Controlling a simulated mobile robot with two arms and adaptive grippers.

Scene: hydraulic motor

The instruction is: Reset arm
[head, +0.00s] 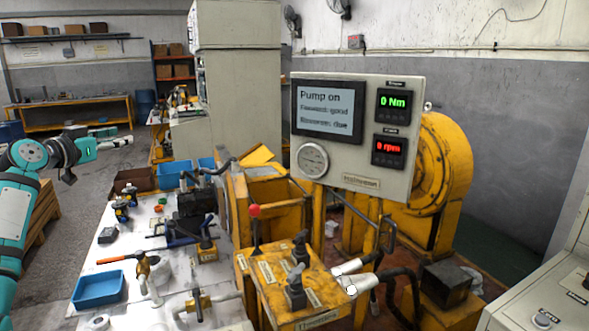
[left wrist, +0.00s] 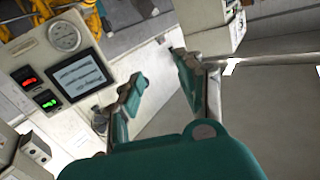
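My left arm comes in from the left edge in the head view, teal and dark grey. Its gripper (head: 78,164) is held up at the far left, over the floor and apart from the workbench. In the left wrist view the two teal-padded fingers of the left gripper (left wrist: 157,85) are spread apart with nothing between them. My right gripper is in neither view.
A yellow machine carries levers, one with a red knob (head: 254,211), and a display panel (head: 353,178) reading "Pump on", 0 Nm and 0 rpm. A white workbench (head: 125,255) holds tools and a blue tray (head: 98,290). Open floor lies left of the bench.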

